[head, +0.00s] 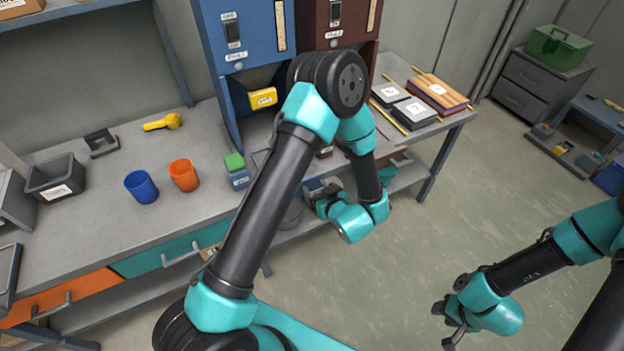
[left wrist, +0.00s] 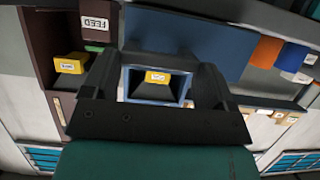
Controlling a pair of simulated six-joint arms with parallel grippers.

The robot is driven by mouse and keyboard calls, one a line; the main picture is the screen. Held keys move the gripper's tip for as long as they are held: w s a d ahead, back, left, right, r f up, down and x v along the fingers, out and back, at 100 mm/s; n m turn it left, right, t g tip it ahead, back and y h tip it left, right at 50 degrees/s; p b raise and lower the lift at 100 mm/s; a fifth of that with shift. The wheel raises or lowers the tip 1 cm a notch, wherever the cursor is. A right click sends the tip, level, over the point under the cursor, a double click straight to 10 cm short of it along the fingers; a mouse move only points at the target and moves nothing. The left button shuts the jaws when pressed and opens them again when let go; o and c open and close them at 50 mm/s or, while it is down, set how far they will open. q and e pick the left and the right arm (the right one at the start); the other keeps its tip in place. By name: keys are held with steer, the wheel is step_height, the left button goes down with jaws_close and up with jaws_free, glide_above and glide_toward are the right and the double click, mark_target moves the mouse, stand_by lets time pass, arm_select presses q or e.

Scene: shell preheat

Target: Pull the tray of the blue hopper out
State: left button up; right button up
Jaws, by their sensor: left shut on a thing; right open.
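The blue hopper (head: 247,30) stands at the back of the bench, with a labelled yellow piece (head: 263,97) in its dark bay. That yellow piece also shows in the left wrist view (left wrist: 157,76), inside a blue-rimmed frame (left wrist: 186,88) between my fingers. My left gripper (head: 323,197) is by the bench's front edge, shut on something. I take this to be the tray of the blue hopper, but the arm hides most of that area and the grip is not clearly visible. My right gripper (head: 449,326) is open and empty, over the floor at lower right.
A dark red hopper (head: 336,25) stands right beside the blue one. A blue cup (head: 141,187), an orange cup (head: 184,175), a yellow scoop (head: 162,122), a grey bin (head: 56,178) and stacked blocks (head: 236,170) stand on the left bench.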

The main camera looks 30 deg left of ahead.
arm_select(q)
steer(key=shift+s+d, duration=0.95)
steer(key=shift+d, duration=0.2)
steer(key=o, duration=1.2)
steer(key=shift+d, duration=0.1)
steer(key=v, duration=1.7)
steer(key=shift+r, duration=0.2)
steer(key=shift+f, duration=0.1)
